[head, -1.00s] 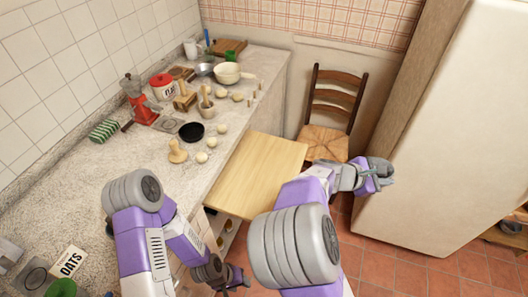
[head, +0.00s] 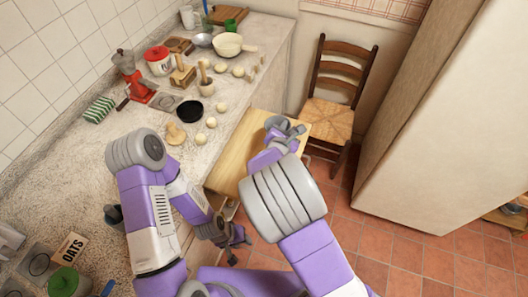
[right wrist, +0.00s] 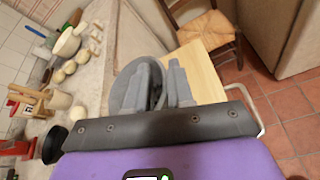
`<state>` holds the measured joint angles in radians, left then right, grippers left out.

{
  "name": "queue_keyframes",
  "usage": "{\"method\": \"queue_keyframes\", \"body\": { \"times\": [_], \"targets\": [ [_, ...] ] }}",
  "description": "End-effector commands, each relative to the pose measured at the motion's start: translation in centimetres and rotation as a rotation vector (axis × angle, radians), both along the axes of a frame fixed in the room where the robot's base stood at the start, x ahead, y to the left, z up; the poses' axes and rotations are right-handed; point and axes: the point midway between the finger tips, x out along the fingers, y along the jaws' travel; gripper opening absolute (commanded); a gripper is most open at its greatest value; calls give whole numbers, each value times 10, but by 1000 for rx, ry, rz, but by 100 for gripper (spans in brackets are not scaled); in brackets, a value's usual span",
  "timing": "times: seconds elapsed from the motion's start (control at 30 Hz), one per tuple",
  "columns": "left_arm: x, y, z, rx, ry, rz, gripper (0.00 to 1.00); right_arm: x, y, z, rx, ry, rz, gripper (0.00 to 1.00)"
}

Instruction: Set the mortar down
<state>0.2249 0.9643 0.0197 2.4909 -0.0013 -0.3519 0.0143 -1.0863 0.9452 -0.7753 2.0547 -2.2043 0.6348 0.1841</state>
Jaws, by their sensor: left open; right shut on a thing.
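My right gripper (head: 286,131) is shut on a grey rounded thing, which I take to be the mortar (head: 277,122), over the far right part of the pale wooden board (head: 236,160). In the right wrist view the mortar (right wrist: 125,82) shows as a dark grey disc at the fingers (right wrist: 158,88), partly hidden by them. I cannot tell if it touches the board. My left gripper (head: 238,244) is open and empty, low beside the counter front.
The stone counter (head: 75,185) holds a black pan (head: 190,110), several pale round pieces, a wooden cup with a pestle (head: 206,87) and a cream saucepan (head: 228,44). A chair (head: 328,118) stands behind the board. The board's near left part is bare.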

Motion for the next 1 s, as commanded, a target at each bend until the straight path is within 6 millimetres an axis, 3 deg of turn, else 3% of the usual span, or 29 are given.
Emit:
{"method": "queue_keyframes", "body": {
  "times": [0.1, 0.2, 0.4, 0.8, 1.0],
  "targets": [
    [0, 0, 1, 0, 0, 0, 43, -2, 19, -6, 3, -6, 58, 0],
    [0, 0, -3, 0, 0, 0, 43, -3, 25, -20, 1, -4, 77, 0],
    [0, 0, -12, 0, 0, 0, 43, -3, 25, -56, 1, -6, 77, 0],
    [0, 0, -23, 0, 0, 0, 43, -3, 25, -101, 1, -6, 77, 0],
    [0, 0, -24, 0, 0, 0, 43, -2, 25, -107, 5, -8, 76, 0]
  ]
}}
